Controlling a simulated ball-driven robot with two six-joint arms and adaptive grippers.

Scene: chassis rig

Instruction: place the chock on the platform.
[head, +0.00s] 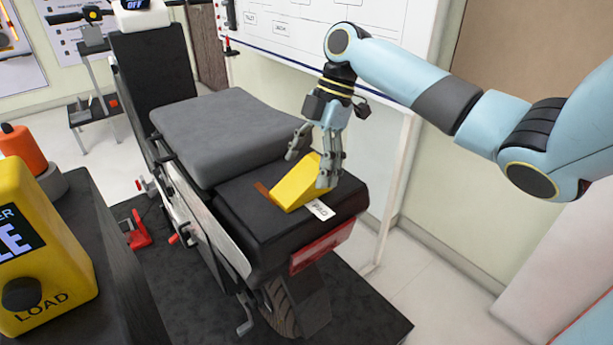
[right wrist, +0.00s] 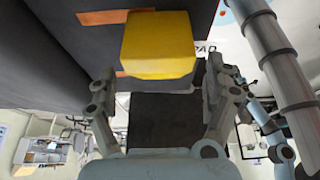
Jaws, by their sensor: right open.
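The yellow wedge-shaped chock (head: 298,186) sits on the black platform (head: 240,204) at the rear of the chassis rig, between an orange strip and a white label. My right gripper (head: 308,169) is open, with its fingers spread around the upper part of the chock. In the right wrist view the chock (right wrist: 158,45) lies between and just beyond the open fingertips (right wrist: 165,78). I cannot tell whether any finger touches it. My left gripper is not in view.
A grey padded seat (head: 230,130) rises beside the platform. A yellow load box (head: 40,250) and an orange knob (head: 22,150) stand on a dark bench at the left. A whiteboard (head: 285,40) stands behind. Floor at the right is clear.

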